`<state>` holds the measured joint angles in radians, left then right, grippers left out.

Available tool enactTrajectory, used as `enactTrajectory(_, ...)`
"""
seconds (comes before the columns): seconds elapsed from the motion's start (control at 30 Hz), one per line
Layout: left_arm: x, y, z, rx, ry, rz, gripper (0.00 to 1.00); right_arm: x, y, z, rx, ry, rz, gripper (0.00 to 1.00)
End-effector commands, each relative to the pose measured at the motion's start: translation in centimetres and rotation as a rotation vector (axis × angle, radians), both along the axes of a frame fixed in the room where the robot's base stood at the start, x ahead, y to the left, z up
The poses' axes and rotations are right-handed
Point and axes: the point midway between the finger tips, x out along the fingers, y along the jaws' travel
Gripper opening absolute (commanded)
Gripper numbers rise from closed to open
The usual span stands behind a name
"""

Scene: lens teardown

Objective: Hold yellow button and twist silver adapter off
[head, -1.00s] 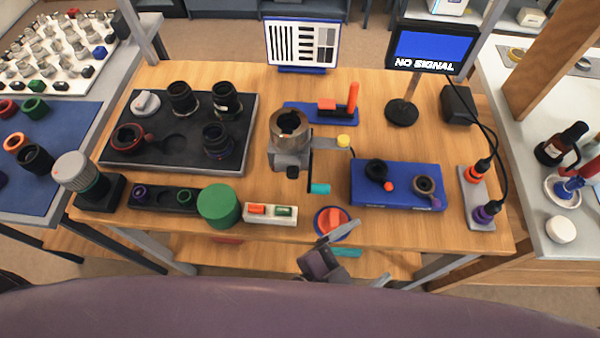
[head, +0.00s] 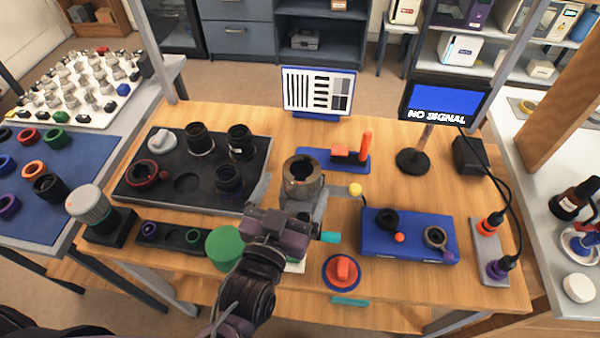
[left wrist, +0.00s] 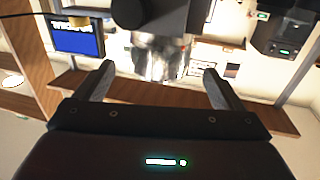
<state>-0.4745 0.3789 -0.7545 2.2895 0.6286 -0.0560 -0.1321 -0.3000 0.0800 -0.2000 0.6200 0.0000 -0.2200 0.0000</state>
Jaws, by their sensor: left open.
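The shiny silver adapter (left wrist: 160,58) shows beyond the fingertips, below a dark body. My right gripper is out of view.
A black tray with lens parts (head: 185,183) lies to the left. A green cylinder (head: 222,248) is beside my left arm. A blue box (head: 408,245) stands to the right, and a red knob (head: 342,269) is at the front edge. A monitor (head: 443,103) stands behind.

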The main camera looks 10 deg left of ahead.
Motion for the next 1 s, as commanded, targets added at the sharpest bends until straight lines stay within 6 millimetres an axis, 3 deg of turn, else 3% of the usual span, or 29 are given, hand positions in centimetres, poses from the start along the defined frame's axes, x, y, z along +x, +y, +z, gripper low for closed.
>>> enactTrajectory(0.1,2.2,-0.4,0.1,0.000,-0.002,0.001,0.90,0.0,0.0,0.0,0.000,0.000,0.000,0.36)
enactTrajectory(0.3,4.6,-0.9,0.0,0.001,-0.001,0.000,0.90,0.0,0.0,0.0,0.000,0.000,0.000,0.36)
enactTrajectory(0.7,5.3,-1.1,-0.1,0.000,0.002,-0.001,0.90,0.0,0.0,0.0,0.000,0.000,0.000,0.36)
enactTrajectory(1.0,5.3,-1.1,-0.1,0.000,0.002,-0.001,0.53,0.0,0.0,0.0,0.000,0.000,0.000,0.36)
